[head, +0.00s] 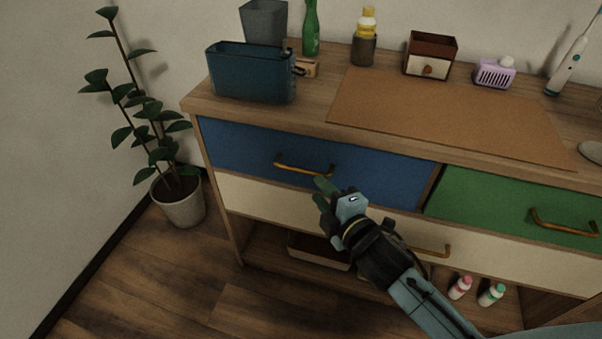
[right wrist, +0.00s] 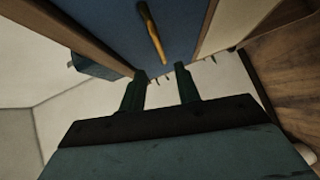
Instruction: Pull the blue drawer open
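The blue drawer (head: 240,150) is at the upper left of the cabinet front, and its front looks flush with the cabinet. Its bronze bar handle (head: 303,167) is in the middle of that front. My right gripper (head: 322,190) is just below and right of the handle in the head view. In the right wrist view, the two fingers of the right gripper (right wrist: 161,72) are apart with nothing between them. The handle (right wrist: 152,35) shows beyond the fingertips there, against the blue front (right wrist: 185,25). My left gripper is in neither view.
A green drawer (head: 500,200) is to the right, and a cream drawer (head: 260,200) lies below. A teal bin (head: 250,75), a brown mat (head: 440,115) and several small items stand on top. A potted plant (head: 180,205) is on the floor at left.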

